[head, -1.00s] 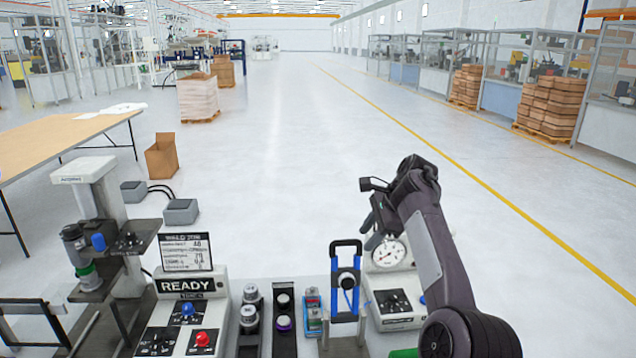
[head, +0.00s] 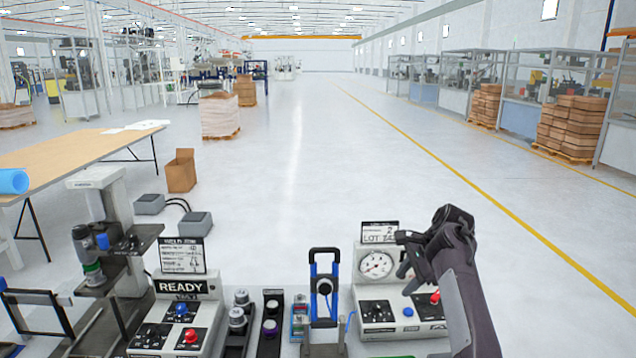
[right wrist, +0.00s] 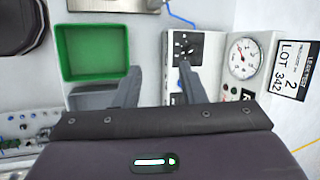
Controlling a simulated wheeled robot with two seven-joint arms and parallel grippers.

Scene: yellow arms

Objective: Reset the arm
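My right arm (head: 462,290) is dark grey and rises from the lower right of the head view. Its gripper (head: 407,283) hangs over the right side of the gauge console (head: 378,310). In the right wrist view the two fingers of my right gripper (right wrist: 158,88) are apart with nothing between them. The gauge console (right wrist: 218,75) shows beyond and to the right of the fingers there. Whether the fingers touch anything is hard to tell. My left arm and gripper are not in view.
A READY console (head: 180,290) with buttons stands at the lower left, beside a grey press-like stand (head: 100,195). A blue-handled fixture (head: 323,285) stands mid-bench. The right wrist view shows a green bin (right wrist: 97,52). The floor beyond the bench is open.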

